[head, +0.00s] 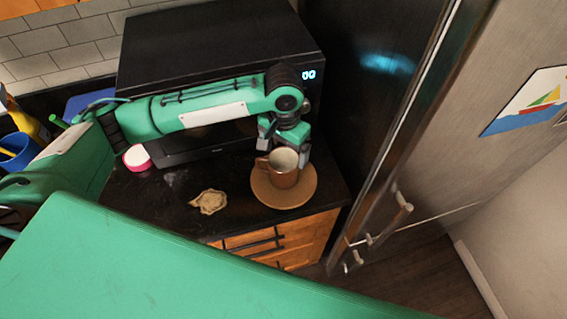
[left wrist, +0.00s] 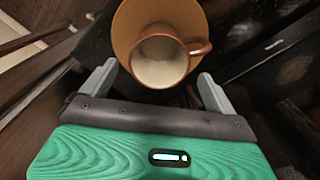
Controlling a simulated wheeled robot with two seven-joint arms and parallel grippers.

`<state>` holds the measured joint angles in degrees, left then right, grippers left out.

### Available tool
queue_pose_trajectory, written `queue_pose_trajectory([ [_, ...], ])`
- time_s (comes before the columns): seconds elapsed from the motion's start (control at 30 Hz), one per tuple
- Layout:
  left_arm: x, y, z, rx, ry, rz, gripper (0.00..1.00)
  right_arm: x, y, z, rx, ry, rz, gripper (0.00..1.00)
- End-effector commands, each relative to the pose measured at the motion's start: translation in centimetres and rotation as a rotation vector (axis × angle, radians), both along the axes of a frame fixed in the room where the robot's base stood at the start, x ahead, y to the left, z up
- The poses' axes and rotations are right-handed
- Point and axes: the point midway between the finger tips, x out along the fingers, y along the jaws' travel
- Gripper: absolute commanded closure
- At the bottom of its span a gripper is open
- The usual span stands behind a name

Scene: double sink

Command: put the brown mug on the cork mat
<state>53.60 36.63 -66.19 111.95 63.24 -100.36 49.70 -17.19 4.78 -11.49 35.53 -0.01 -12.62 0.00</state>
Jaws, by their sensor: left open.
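The brown mug (head: 284,176) has a pale inside and stands upright on the round tan cork mat (head: 284,200). In the left wrist view the mug (left wrist: 160,60) shows its handle to the right, with the mat (left wrist: 128,22) behind it. Whether a finger touches the mug is hard to tell. My right gripper is not in view.
A black microwave (head: 215,50) stands behind the mat, under my left arm. A small beige scalloped item (head: 209,201) lies left of the mat, and a pink-and-white round container (head: 136,157) farther left. The fridge (head: 400,120) rises on the right. The dark counter's front edge is close.

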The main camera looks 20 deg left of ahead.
Motion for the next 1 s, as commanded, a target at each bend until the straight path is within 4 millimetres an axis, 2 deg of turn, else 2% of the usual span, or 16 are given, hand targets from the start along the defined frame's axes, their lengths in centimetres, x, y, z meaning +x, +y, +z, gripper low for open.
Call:
queue_pose_trajectory([
  [0.1,0.1,0.0,1.9,0.0,-0.003,-0.001,0.08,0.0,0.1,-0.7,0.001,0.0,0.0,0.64],
  [0.3,0.0,0.0,3.6,0.0,-0.001,0.001,0.08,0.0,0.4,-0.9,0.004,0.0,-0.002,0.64],
  [1.0,0.0,0.0,3.7,0.0,0.001,0.0,0.08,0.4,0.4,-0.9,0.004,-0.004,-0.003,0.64],
])
